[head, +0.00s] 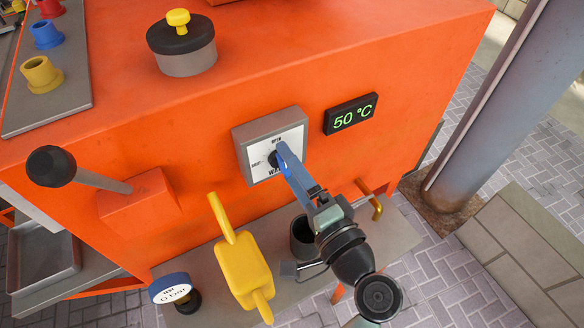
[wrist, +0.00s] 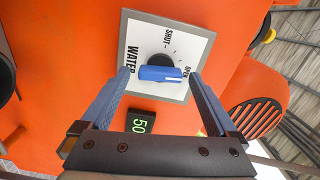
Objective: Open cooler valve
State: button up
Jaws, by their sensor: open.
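The water valve panel (head: 243,139) is a grey-framed white plate on the front of the orange cooler, marked OPEN, SHUT and WATER. In the wrist view, its blue knob (wrist: 160,73) sits on a black hub, with the marked end at the right towards OPEN. My gripper (wrist: 159,76) is open, with one blue finger on each side of the knob and visible gaps between. In the head view, my gripper (head: 283,152) reaches the panel from the lower right and hides much of the knob.
A display (head: 350,114) reading 50 °C is right of the panel. A black-ball lever (head: 50,167) stands out at the left. A yellow handle (head: 242,266), a dark cup (head: 302,238) and a brass spout (head: 369,197) are below. A grey post (head: 487,110) stands at the right.

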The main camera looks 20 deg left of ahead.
jog(key=b+v, duration=0.2)
jog(key=v, duration=1.1)
